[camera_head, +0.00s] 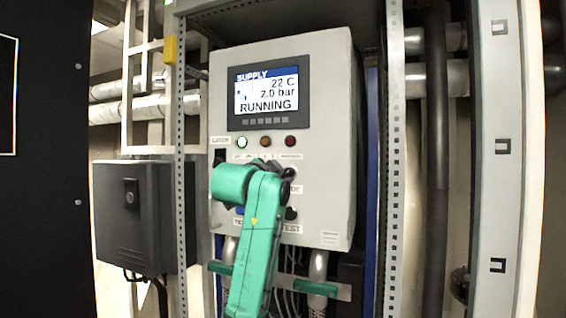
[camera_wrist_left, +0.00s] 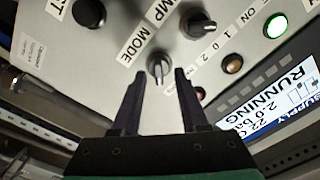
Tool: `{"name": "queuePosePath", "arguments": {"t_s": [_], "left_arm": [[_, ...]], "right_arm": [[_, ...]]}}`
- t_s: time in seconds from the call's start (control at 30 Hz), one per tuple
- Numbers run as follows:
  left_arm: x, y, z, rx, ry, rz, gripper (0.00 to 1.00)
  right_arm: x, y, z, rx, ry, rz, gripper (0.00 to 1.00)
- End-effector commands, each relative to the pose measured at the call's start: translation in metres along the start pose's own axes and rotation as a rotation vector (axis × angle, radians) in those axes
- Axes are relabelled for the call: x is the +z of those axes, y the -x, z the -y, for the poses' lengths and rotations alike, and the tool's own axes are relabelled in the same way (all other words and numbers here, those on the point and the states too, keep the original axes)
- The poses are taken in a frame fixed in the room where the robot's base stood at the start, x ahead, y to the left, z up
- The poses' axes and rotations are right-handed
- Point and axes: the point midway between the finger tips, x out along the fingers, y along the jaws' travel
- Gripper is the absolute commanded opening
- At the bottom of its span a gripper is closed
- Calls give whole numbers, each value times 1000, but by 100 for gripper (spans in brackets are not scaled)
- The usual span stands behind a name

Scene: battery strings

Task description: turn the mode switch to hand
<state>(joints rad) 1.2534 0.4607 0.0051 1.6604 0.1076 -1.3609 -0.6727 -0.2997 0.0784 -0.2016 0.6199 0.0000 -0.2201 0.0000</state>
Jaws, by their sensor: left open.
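The mode switch (camera_wrist_left: 158,66) is a small grey rotary knob with a raised pointer bar, beside its MODE label, in the left wrist view. My left gripper (camera_wrist_left: 159,78) is open, with its two dark fingers spread on either side of the knob's near side. I cannot tell whether a fingertip touches the knob. In the head view my left gripper (camera_head: 287,181) is at the lower front of the control panel (camera_head: 333,130); it and my green wrist hide the mode switch and most of its label. My right gripper is not in view.
The panel's screen (camera_head: 268,95) reads RUNNING. A pump switch (camera_wrist_left: 197,26) sits close by the mode switch, and a black knob (camera_wrist_left: 89,13) is farther off. Lamps line the panel under the screen; the green one (camera_head: 242,142) is lit. A dark box (camera_head: 131,212) stands left.

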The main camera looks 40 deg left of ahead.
Motion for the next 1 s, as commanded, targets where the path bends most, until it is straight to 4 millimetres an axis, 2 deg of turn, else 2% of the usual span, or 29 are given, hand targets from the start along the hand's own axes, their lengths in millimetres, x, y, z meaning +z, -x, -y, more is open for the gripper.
{"name": "queuePosePath", "arguments": {"t_s": [0.03, 0.1, 0.33, 0.37, 0.4, 0.47, 0.77, 1.0], "left_arm": [[-2, -6, 1, 3, 0, 2, 44], [0, -11, 0, 1, 0, 2, 44], [1, -12, -1, 0, 0, 0, 44], [1, -12, -1, 0, 0, 0, 36], [1, -12, -1, 0, 0, 0, 21], [1, -12, -1, 0, 0, 0, 0], [1, -12, -1, 1, 7, 0, 0], [1, -12, -2, 2, 78, 1, 0]], "right_arm": [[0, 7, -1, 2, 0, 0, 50], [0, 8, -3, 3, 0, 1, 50], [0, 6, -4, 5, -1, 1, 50], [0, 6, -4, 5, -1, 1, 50], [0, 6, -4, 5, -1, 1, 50], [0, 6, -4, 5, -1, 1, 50], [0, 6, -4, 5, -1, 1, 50], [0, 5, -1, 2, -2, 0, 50]]}}
